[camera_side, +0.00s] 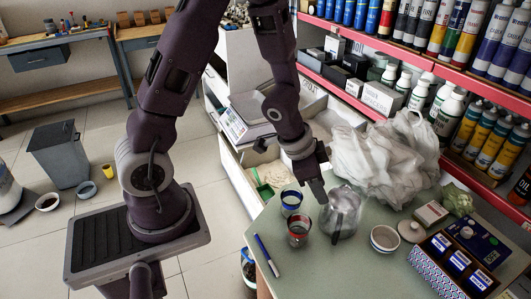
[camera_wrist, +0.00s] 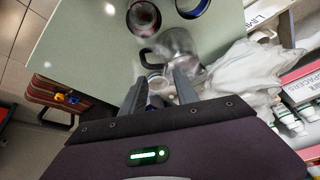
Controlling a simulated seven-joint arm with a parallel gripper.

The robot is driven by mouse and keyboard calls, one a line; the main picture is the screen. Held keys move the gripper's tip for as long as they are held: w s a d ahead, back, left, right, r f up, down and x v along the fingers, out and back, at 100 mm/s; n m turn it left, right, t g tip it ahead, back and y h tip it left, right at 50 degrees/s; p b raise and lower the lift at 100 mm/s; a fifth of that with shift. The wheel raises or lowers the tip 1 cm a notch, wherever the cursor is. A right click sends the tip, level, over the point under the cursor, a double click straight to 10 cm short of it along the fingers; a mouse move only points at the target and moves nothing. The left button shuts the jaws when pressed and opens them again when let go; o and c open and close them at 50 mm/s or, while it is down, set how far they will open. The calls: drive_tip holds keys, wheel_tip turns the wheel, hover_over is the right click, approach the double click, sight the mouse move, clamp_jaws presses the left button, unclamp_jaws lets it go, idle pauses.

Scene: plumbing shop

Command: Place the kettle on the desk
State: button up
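The kettle (camera_side: 341,214) is grey and shiny and appears to stand upright on the green desk (camera_side: 342,266), beside the plastic bag. In the wrist view the kettle (camera_wrist: 180,46) lies just beyond my fingertips, with its black handle (camera_wrist: 147,57) toward the upper left. My gripper (camera_side: 320,194) is at the kettle's upper left in the side view, close to it; I cannot tell whether they touch. In the wrist view my gripper (camera_wrist: 159,86) has its fingers apart, with no kettle part clearly between them.
Two glasses, one blue-rimmed (camera_side: 291,202) and one red (camera_side: 298,230), stand left of the kettle, near a blue pen (camera_side: 267,255). A white plastic bag (camera_side: 385,152) is behind it. A bowl (camera_side: 384,238) and boxes (camera_side: 456,262) are at right. The desk's front is fairly clear.

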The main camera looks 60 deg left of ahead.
drive_tip(key=s+a+r+n+t+y, duration=0.1)
drive_tip(key=s+a+r+n+y, duration=0.15)
drive_tip(key=r, duration=0.55)
drive_tip(key=s+a+r+n+y, duration=0.15)
drive_tip(key=s+r, duration=0.25)
drive_tip(key=r, duration=0.4)
drive_tip(key=s+d+r+h, duration=0.1)
drive_tip(key=s+d+r, duration=0.1)
drive_tip(key=s, duration=0.4)
drive_tip(key=s+d+r+n+h, duration=0.1)
drive_tip(key=s+d+r, duration=0.1)
drive_tip(key=s, duration=0.4)
drive_tip(key=shift+s+d+r+h, duration=0.2)
drive_tip(key=shift+s+d+h, duration=0.1)
drive_tip(key=shift+s+d, duration=0.1)
